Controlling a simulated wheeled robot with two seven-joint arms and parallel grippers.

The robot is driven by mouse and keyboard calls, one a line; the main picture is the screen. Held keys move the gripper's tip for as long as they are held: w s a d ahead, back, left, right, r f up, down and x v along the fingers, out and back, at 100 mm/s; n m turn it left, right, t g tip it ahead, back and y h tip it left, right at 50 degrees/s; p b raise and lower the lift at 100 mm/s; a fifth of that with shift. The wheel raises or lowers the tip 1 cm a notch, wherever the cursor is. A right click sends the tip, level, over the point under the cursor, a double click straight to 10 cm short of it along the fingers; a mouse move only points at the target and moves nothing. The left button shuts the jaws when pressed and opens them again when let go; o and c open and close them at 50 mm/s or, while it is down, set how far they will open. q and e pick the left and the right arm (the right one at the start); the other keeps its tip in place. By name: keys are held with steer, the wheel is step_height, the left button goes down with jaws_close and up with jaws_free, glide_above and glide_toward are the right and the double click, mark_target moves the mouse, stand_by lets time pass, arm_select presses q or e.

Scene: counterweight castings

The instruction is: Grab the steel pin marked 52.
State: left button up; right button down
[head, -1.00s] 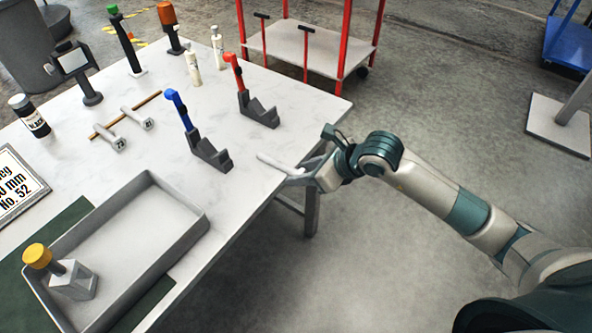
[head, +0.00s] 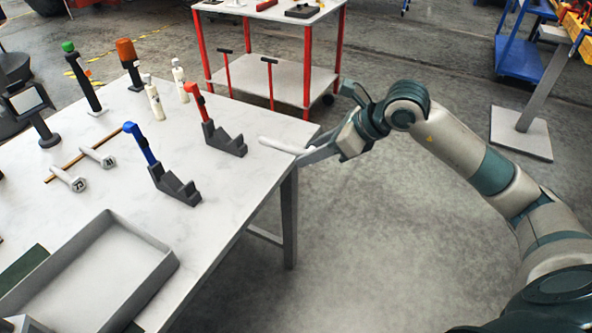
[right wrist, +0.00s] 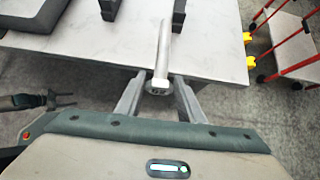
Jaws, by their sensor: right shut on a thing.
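My right gripper (head: 308,153) is shut on a pale steel pin (head: 277,145) at the right corner of the table. In the right wrist view the pin (right wrist: 163,55) points away from me over the tabletop, its head between the fingertips (right wrist: 158,88). Its head has a dark mark too small to read. Two other steel pins, one nearer (head: 67,180) and one farther (head: 97,157), lie across a thin wooden rod on the table. The nearer one's mark looks like 73. A dark gripper shape, seemingly my left one (right wrist: 62,101), shows small at the left of the right wrist view.
A blue-handled stepped block (head: 175,187) and a red-handled one (head: 224,140) stand left of the held pin. A grey tray (head: 150,283) lies at the near edge. White bottles stand farther back.

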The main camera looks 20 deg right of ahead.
steer(key=shift+w+d+r, duration=0.1)
steer(key=shift+d+r, duration=0.45)
steer(key=shift+d, duration=0.2)
